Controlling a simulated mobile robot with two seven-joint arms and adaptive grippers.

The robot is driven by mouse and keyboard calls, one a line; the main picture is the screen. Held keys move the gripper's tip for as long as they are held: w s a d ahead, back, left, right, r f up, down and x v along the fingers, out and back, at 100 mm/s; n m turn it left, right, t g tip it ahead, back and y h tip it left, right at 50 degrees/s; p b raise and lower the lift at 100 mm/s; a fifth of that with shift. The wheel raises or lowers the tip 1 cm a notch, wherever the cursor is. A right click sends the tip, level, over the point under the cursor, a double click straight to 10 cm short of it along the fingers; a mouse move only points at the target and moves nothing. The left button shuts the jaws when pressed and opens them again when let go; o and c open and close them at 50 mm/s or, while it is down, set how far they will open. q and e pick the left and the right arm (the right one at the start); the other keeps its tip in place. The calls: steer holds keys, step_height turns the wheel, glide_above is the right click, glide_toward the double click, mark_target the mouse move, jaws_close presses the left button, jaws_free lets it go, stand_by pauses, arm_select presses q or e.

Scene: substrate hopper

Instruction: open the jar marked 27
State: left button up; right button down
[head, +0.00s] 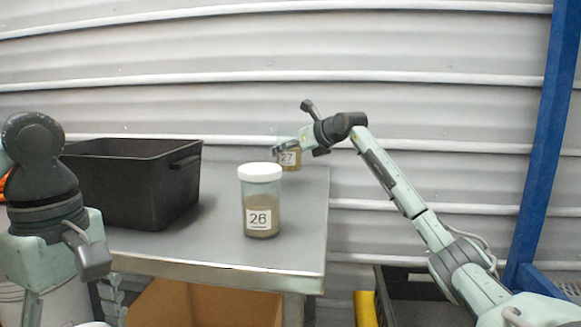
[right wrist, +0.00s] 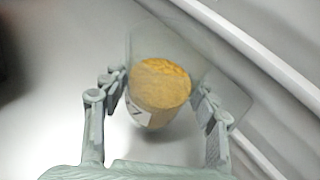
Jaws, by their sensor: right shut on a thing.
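The jar marked 27 (head: 289,160) stands at the far right of the grey table, partly behind my right gripper (head: 287,147). It is clear, with yellow-brown substrate inside. In the right wrist view, the jar (right wrist: 160,92) sits between the fingers of my right gripper (right wrist: 160,88), seen from above, its label partly showing at the left. My right gripper is shut on it. No white lid shows on this jar in either view. My left gripper (head: 110,294) hangs low at the left, beside the table's front corner; its fingers are too unclear to judge.
A jar marked 26 (head: 261,205) with a white lid stands upright nearer the table's front. A black bin (head: 150,190) fills the left of the table (head: 215,240). A ribbed wall (head: 430,110) rises close behind. A blue post (head: 545,150) stands at the right.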

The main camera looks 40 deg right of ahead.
mark_target(297, 162)
steer(key=shift+s+d+f, duration=0.1)
steer(key=shift+d+f, duration=0.05)
steer(key=shift+f, duration=1.8)
steer(key=shift+f, duration=0.2)
steer(key=shift+c, duration=2.4)
jaws_free()
